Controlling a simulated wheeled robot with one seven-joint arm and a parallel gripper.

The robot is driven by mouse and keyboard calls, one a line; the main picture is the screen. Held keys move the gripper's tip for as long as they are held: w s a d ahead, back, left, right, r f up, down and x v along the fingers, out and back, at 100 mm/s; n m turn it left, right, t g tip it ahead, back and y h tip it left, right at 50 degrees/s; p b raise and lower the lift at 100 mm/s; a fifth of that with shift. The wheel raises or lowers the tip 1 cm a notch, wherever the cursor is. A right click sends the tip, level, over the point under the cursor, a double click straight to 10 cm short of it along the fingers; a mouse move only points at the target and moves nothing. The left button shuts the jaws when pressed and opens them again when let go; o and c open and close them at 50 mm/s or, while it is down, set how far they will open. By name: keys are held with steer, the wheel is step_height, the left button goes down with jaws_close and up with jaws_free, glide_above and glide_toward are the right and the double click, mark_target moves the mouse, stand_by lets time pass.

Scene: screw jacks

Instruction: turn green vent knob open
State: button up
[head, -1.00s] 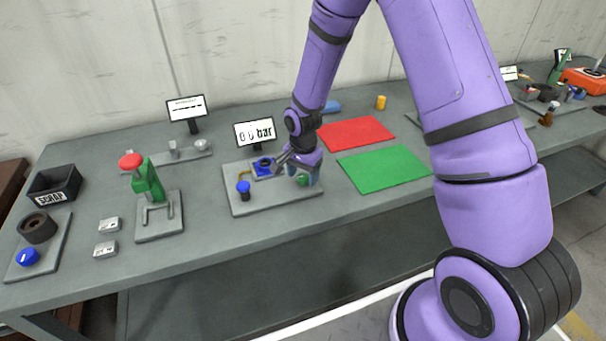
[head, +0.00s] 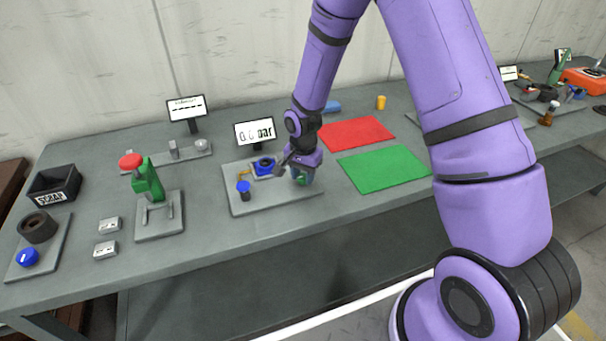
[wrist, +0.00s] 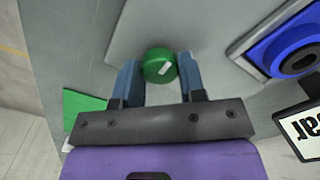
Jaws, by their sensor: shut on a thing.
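The green vent knob (wrist: 159,66) is round with a white mark on its top. In the wrist view it sits between the two blue fingers of my gripper (wrist: 157,78), which is shut on it. The white mark points diagonally, toward the upper right. In the head view my gripper (head: 303,178) is low over the right side of the grey plate (head: 268,203), and a bit of the green knob (head: 301,181) shows beside the fingers. The display (head: 255,133) behind the plate reads about 0.0 bar, its digits blurred.
A blue fitting (head: 263,166) and a blue knob (head: 243,188) stand on the same plate, left of my gripper. A red mat (head: 356,134) and a green mat (head: 385,168) lie to the right. A green press with a red top (head: 148,180) stands to the left.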

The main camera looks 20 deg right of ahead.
mark_target(303, 176)
steer(key=n, duration=0.8)
steer(key=shift+n, duration=0.3)
steer(key=n, duration=0.4)
steer(key=shift+n, duration=2.2)
steer(key=o, duration=0.9)
step_height(303, 176, up, 11)
steer(key=shift+f, duration=0.1)
